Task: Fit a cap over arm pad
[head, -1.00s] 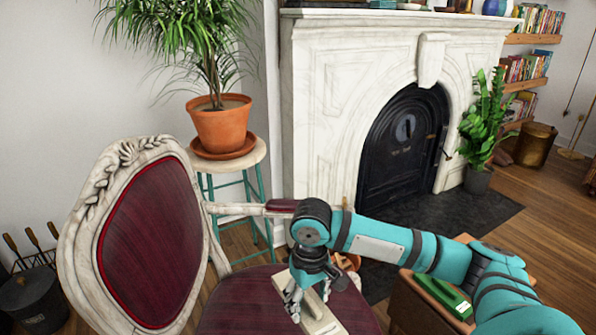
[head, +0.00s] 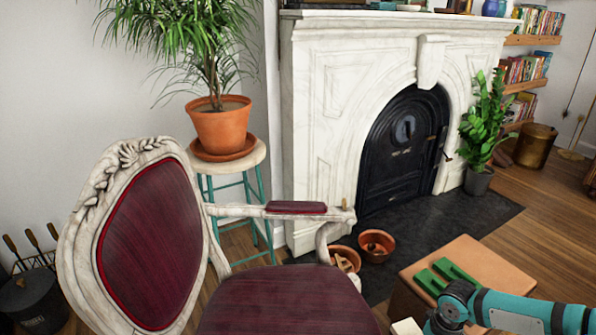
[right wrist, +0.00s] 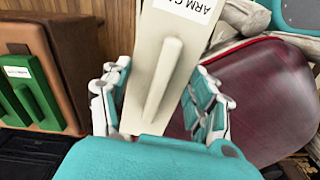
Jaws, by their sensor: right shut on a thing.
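The arm pad (head: 296,207) is a dark red upholstered strip on top of the chair's carved whitish armrest, bare in the head view. In the right wrist view, my right gripper (right wrist: 163,72) is shut on a cream cap (right wrist: 186,52) with a raised ridge and a white label whose visible letters read "ARM C", upside down. The fingers lie on both sides of it. A corner of the cap (head: 405,327) shows at the bottom of the head view, right of the chair seat; the fingers are out of that frame. My left gripper is not in view.
Two green pieces (head: 458,271) lie on a brown box (head: 460,250) right of the chair (head: 290,300). Terracotta pots (head: 375,245) stand on the dark hearth. A potted plant (head: 220,130) stands on a stool behind the armrest. The space above the armrest is clear.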

